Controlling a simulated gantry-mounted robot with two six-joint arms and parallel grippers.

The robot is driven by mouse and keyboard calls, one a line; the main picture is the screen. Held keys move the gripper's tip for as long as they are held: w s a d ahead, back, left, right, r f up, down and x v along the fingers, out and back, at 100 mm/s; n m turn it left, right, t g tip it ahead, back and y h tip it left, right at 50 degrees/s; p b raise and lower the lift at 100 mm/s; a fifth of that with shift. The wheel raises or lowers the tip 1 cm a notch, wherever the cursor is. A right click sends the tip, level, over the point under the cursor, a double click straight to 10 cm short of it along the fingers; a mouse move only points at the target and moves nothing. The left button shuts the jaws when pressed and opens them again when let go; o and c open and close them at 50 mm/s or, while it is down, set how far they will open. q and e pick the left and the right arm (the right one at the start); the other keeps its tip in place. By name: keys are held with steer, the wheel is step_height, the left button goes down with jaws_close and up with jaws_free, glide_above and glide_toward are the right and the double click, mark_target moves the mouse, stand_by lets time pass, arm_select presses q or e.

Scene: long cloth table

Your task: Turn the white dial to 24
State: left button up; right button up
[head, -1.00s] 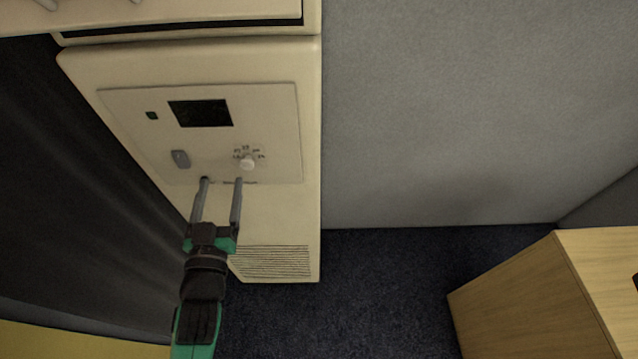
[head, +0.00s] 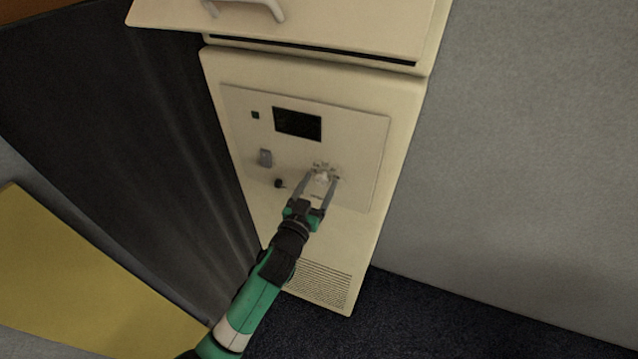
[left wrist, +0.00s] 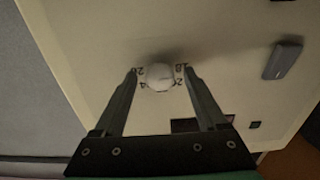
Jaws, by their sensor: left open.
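The white dial (head: 323,176) is on the lower right part of the cream cabinet's control panel, with small marks around its upper side. My left gripper (head: 321,178) is open, with its two fingers reaching to either side of the dial. In the left wrist view the dial (left wrist: 159,76) lies between the fingertips (left wrist: 157,72), with small dark numbers on both sides of it. Gaps show between the dial and the fingers there. I cannot read the dial's setting clearly. My right gripper is not in view.
A vent (head: 325,284) is below. A grey wall (head: 530,170) stands right of the cabinet, and dark floor shows below.

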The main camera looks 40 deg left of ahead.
arm_select(q)
steer(key=shift+w, duration=0.15)
jaws_close()
stand_by(0.4)
